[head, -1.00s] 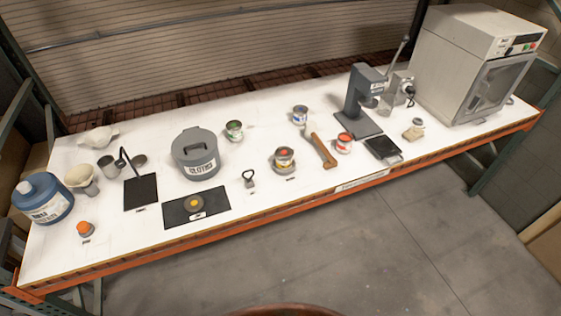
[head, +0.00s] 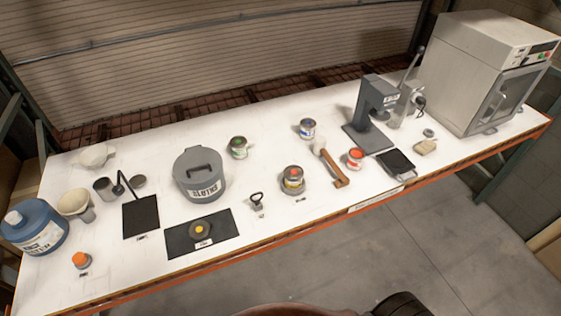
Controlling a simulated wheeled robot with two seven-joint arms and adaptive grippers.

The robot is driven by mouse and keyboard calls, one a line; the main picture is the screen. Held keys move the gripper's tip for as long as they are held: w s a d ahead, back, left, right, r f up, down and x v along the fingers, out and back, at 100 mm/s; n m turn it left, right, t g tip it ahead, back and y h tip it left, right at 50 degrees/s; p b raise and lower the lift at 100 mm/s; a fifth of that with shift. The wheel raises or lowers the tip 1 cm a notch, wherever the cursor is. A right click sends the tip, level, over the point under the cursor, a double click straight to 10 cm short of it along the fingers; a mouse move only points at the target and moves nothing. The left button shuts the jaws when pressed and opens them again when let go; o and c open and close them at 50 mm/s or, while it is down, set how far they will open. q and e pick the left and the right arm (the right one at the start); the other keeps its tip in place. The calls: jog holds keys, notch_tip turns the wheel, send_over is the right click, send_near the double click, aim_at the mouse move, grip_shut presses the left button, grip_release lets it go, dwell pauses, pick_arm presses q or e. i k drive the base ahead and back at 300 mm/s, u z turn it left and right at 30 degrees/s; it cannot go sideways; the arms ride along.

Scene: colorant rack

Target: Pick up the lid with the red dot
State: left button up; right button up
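A small can with a red top (head: 355,158) stands right of the middle. A second can with a red mark on top (head: 293,173) stands on a round grey base. A dark round disc with an orange-yellow dot (head: 200,229) lies on a black mat (head: 178,241) at the front. Which of these red marks is a dot on a loose lid is too small to tell. Neither gripper shows. A dark rounded part at the bottom edge may be mine; its fingers, if any, are not visible.
A hammer-like tool (head: 334,168) lies between the two red-marked cans.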

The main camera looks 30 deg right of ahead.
aim_at(293, 172)
jog(key=i, duration=0.35)
jog(key=z, duration=0.75)
